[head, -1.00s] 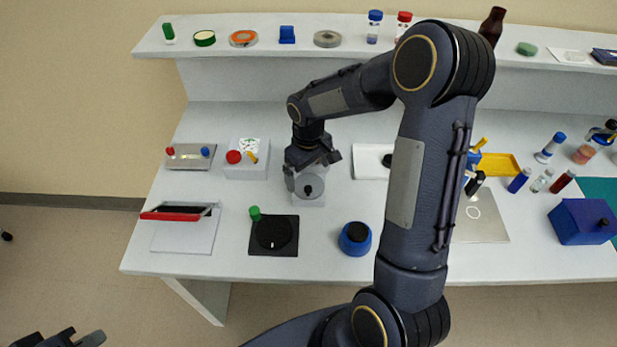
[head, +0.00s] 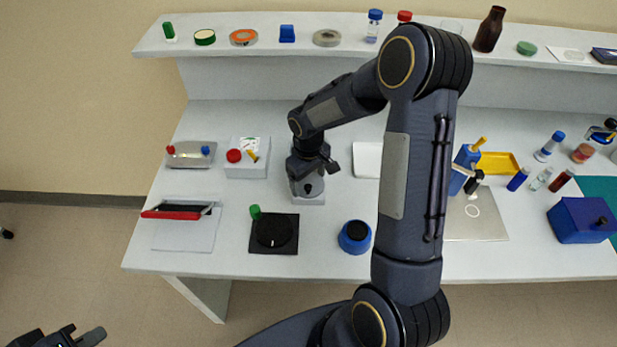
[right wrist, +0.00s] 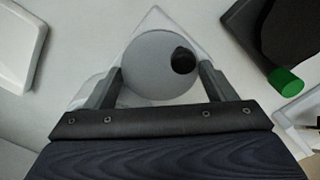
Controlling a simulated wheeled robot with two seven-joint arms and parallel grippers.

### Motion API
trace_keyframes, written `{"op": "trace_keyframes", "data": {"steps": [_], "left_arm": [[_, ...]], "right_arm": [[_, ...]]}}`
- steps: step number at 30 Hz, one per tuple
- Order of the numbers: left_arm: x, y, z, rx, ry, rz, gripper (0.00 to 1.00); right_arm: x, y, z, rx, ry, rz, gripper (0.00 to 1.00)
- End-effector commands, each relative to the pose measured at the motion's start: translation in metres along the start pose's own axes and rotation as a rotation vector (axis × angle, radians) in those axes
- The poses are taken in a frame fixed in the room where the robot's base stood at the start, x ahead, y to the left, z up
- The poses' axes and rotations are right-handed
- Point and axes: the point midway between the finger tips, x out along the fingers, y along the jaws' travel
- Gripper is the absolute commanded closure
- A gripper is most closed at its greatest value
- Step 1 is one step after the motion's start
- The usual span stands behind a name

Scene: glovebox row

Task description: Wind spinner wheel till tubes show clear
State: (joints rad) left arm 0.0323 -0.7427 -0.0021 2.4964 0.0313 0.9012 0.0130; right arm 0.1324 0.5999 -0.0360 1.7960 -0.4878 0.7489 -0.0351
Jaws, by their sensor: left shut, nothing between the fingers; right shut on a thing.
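The spinner wheel is a round grey disc (head: 303,188) with a black knob on a pale, clear-edged base, left of the bench's middle. It also shows in the right wrist view (right wrist: 148,65), its black knob (right wrist: 183,60) near the right finger. My right gripper (head: 310,172) is over the wheel from behind. Its fingers (right wrist: 158,86) are at either side of the disc, shut on it. My left gripper (head: 92,338) is shut and empty at the lower left, away from the bench. I cannot make out any tubes inside the spinner.
A black dial plate (head: 285,242) with a green knob and a blue round pot (head: 354,238) stand in front of the spinner. A grey box (head: 246,170) with a red button stands left. Small vials (head: 541,179) stand at the right. My right arm crosses the bench's middle.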

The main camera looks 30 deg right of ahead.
Motion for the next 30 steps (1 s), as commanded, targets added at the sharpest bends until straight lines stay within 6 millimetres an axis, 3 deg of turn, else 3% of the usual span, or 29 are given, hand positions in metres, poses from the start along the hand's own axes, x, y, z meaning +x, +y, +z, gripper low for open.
{"op": "trace_keyframes", "data": {"steps": [14,30], "left_arm": [[0.014,-0.006,0.007,0.000,0.000,0.000,1.00],[0.037,-0.017,0.019,0.000,0.000,0.000,1.00]], "right_arm": [[0.002,0.000,-0.001,0.160,0.002,0.002,0.46],[0.001,0.000,0.000,0.660,0.002,0.001,0.46]]}}
